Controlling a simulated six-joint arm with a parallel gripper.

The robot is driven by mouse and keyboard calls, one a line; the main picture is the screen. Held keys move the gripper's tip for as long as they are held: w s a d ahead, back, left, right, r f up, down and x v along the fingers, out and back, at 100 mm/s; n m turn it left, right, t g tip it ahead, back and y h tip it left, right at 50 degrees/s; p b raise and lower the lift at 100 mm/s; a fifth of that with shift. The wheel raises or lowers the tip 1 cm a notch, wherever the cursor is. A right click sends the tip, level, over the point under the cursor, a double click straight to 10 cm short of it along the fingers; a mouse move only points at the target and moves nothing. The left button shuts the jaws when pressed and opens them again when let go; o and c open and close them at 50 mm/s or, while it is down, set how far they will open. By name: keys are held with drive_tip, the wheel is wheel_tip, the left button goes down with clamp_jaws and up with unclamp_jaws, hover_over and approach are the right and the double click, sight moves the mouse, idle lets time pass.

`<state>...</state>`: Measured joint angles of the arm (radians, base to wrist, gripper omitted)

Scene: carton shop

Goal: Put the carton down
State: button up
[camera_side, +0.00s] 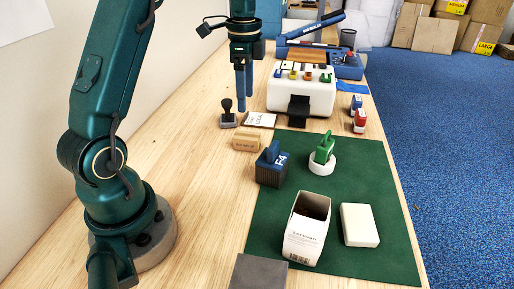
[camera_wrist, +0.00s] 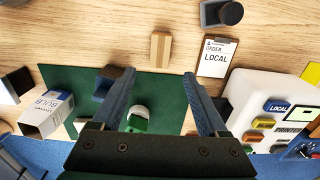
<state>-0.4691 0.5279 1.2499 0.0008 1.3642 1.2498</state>
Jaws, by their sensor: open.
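A white carton (camera_side: 306,232) stands upright on the green mat (camera_side: 395,255), its top open and its inside dark. In the wrist view the carton (camera_wrist: 57,108) shows at the left, with blue print on its side. My gripper (camera_side: 244,102) hangs above the wooden table, well beyond the carton and apart from it. In the wrist view my gripper's two fingers (camera_wrist: 158,76) are spread wide with nothing held between them.
A white block (camera_side: 360,225) lies right of the carton. A white printer (camera_side: 302,96) and a black stamp (camera_side: 227,114) are near my gripper. The mat's right edge is clear.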

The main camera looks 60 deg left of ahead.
drive_tip(key=s+d+r+n+t, duration=0.35)
drive_tip(key=s+d+r, duration=0.3)
drive_tip(key=d, duration=0.35)
drive_tip(key=s+d+f+n+t, duration=0.2)
drive_tip(key=s+d+n, duration=0.3)
drive_tip(key=s, duration=0.3)
drive_tip(key=shift+s+d+f, duration=0.2)
drive_tip(key=shift+s+f, duration=0.2)
drive_tip(key=shift+f, duration=0.4)
